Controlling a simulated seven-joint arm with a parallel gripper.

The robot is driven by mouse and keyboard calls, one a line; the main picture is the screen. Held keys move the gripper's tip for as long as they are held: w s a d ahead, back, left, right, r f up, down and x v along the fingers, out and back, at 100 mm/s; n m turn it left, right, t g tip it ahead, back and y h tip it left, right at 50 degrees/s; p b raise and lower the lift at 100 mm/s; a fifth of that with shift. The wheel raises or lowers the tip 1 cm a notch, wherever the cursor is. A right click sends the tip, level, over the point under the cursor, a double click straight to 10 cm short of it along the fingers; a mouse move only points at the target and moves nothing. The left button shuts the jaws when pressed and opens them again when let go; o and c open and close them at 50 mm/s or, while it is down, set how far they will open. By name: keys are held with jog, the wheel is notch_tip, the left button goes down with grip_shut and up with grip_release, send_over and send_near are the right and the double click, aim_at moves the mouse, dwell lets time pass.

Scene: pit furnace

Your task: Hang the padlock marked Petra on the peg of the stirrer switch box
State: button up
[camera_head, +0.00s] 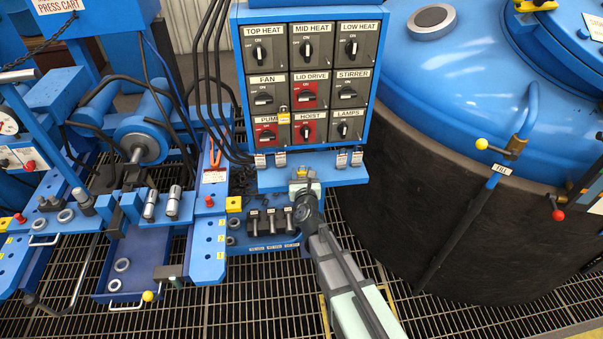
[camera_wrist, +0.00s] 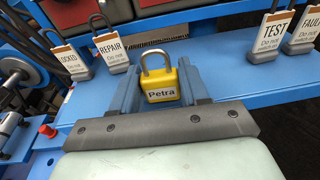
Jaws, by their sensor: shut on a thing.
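The yellow padlock marked Petra (camera_wrist: 160,86) is between the two fingers of my gripper (camera_wrist: 158,88) in the wrist view. It is upright, with its grey shackle on top and its label facing the camera. In the head view my gripper (camera_head: 302,178) is in front of the ledge below the switch panel, and the padlock is too small to make out clearly. The stirrer switch box (camera_head: 348,90) is in the right column, middle row of the panel, grey with a black knob. Its peg is too small to tell.
A blue ledge (camera_head: 340,176) runs under the panel. A yellow item (camera_head: 284,115) sits by the red pump box (camera_head: 267,131). The big furnace (camera_head: 470,70) stands right.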

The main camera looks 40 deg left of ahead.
jog(key=shift+f+v, duration=0.25)
jog(key=shift+v, duration=1.15)
jog(key=shift+f+v, duration=0.2)
jog(key=shift+v, duration=1.2)
jog(key=shift+w+d, duration=0.1)
jog(key=shift+d, duration=0.1)
send_near(361, 106)
jog(key=shift+n+g+y, duration=0.3)
jog(key=shift+w+d+x, duration=0.1)
jog(key=shift+w+x, duration=0.05)
jog(key=shift+x, duration=1.15)
jog(key=shift+w+d+x, duration=0.1)
jog(key=shift+x, duration=2)
jog(key=o, duration=1)
jog(key=shift+c, duration=0.2)
